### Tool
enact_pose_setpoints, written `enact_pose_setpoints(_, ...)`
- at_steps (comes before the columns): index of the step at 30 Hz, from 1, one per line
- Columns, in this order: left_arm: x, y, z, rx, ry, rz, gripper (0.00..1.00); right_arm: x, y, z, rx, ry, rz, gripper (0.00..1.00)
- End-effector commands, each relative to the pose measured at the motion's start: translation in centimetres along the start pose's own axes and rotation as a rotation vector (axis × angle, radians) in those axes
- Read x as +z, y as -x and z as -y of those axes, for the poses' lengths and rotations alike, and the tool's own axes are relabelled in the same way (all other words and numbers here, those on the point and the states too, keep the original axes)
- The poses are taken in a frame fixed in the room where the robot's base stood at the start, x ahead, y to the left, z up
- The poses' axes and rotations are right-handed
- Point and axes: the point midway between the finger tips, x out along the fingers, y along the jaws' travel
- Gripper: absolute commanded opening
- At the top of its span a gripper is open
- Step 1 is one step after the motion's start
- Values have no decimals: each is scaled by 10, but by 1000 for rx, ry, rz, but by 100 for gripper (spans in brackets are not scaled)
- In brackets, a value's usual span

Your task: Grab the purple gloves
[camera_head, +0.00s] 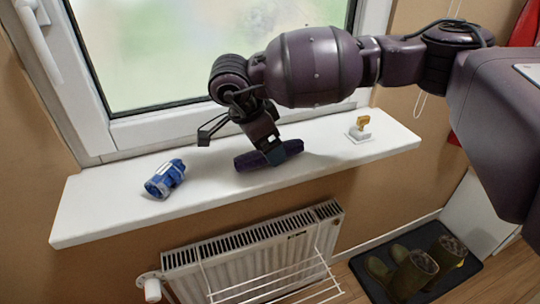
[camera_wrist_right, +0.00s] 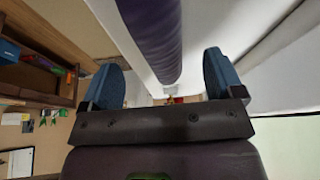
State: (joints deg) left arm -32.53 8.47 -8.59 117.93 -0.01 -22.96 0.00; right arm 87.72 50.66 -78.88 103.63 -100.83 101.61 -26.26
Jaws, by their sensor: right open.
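The purple gloves (camera_head: 249,161) look like one long dark purple bundle, lying on the white window sill. In the head view my right gripper (camera_head: 271,152) is down at the bundle, its fingers partly covering the bundle's right half. In the right wrist view the purple gloves (camera_wrist_right: 154,35) run from the top edge down between the two blue finger pads of my right gripper (camera_wrist_right: 164,78). The fingers stand wide apart, with gaps on both sides of the bundle. My left gripper is in neither view.
A blue and white item (camera_head: 165,179) lies on the sill (camera_head: 110,205) to the left. A small yellow item (camera_head: 362,121) stands to the right. The window frame (camera_head: 130,135) rises behind. Below are a radiator (camera_head: 255,250) with a wire rack and boots (camera_head: 412,272) on a dark mat.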

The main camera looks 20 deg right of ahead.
Motion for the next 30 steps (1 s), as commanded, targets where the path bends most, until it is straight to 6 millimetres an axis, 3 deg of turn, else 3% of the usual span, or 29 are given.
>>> enact_pose_setpoints(6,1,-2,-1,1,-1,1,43,2,-30,0,3,0,0,86)
enact_pose_setpoints(14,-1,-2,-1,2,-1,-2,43,1,-31,0,1,0,1,85)
enact_pose_setpoints(24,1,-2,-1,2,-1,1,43,1,-31,0,1,0,1,33)
enact_pose_setpoints(30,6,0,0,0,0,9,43,1,-31,0,1,0,1,30)
